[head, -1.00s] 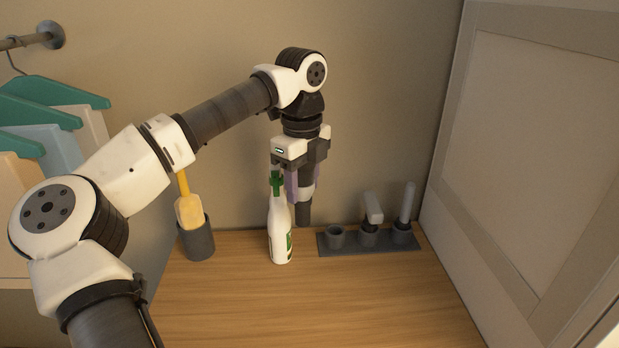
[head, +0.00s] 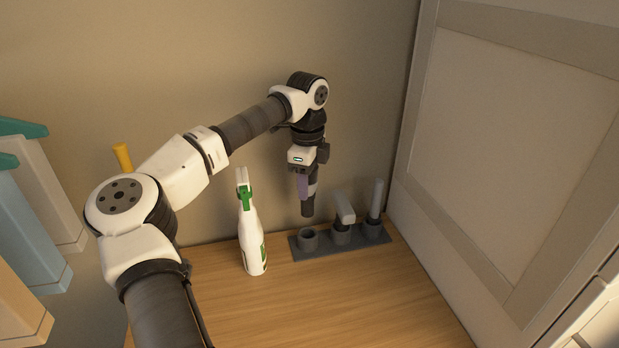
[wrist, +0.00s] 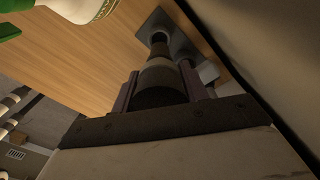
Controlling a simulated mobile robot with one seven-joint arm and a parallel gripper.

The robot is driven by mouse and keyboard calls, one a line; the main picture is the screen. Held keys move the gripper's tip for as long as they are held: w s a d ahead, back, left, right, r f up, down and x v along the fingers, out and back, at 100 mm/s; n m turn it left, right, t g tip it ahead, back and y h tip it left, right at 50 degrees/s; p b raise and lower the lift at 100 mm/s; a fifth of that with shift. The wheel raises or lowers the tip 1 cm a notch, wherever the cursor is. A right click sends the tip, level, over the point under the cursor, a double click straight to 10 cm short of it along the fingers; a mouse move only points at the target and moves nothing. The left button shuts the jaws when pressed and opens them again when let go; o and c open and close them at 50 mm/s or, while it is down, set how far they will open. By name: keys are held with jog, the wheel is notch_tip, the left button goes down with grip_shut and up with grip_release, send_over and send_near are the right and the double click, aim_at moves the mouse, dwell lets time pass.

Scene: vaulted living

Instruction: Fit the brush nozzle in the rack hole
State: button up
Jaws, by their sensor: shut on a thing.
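My gripper (head: 306,188) is shut on the brush nozzle (head: 308,209), a dark grey piece with a lighter band that hangs upright between purple-grey fingers. In the wrist view the nozzle (wrist: 160,75) points away from the fingers toward the rack. The dark grey rack (head: 352,241) lies on the wooden top. Its left holder (head: 308,240) is an open, empty ring; the middle and right holders have attachments standing in them. The nozzle's lower end is above the left holder, apparently with a small gap. In the wrist view its far end overlaps the holder, so exact alignment is unclear.
A white and green spray bottle (head: 252,235) stands left of the rack. An angled attachment (head: 344,208) and an upright rod (head: 376,200) stand close on the right. A wall is behind, and a pale panelled door (head: 510,150) bounds the right. The front wooden surface is clear.

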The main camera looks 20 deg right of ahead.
aim_at(308, 208)
jog(key=shift+f+b, duration=1.4)
jog(key=shift+f, duration=1.15)
jog(key=shift+f+b, duration=1.1)
jog(key=shift+f, duration=0.35)
jog(key=shift+f+b, duration=1.25)
jog(key=shift+f, duration=0.15)
jog(key=o, duration=1.1)
jog(key=shift+c, duration=0.2)
jog(key=shift+r, duration=0.1)
